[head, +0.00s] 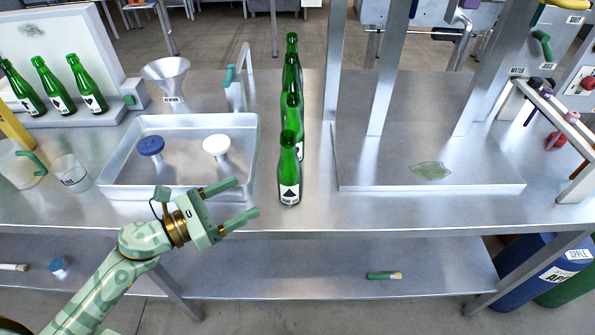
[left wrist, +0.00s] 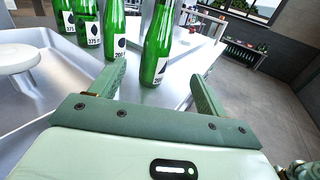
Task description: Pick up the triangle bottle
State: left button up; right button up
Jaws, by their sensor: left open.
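The triangle bottle (head: 289,165) is green, with a black triangle on its white label. It stands upright at the near end of a row of green bottles on the metal table. My left gripper (head: 246,197) is open and empty, to the left of this bottle, with its fingers pointing toward it. In the left wrist view, a green bottle (left wrist: 158,45), seemingly the same one, shows beyond and between the two open fingertips (left wrist: 160,74).
Several green bottles (head: 292,100) stand close behind the triangle bottle. A metal tray (head: 125,180) with a blue-topped and a white-topped piece lies to the left. A raised metal plate (head: 400,185) and uprights stand to the right. The table's front edge is close.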

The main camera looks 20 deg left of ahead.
aim_at(279, 178)
pick_arm(q)
jog(key=p+x, duration=0.1)
jog(key=x, duration=0.8)
jog(key=shift+w, duration=0.1)
jog(key=shift+w+d, duration=0.4)
jog(key=shift+w, duration=0.05)
jog(key=x, duration=0.2)
jog(key=f+x, duration=0.1)
jog(key=x, duration=0.2)
jog(key=shift+w+a, duration=0.1)
jog(key=shift+a, duration=0.05)
jog(key=shift+r, duration=0.1)
jog(key=c, duration=1.2)
pick_arm(e)
jog(key=shift+s+a+r, duration=0.1)
jog(key=shift+a+r, duration=0.2)
jog(key=shift+r, duration=0.35)
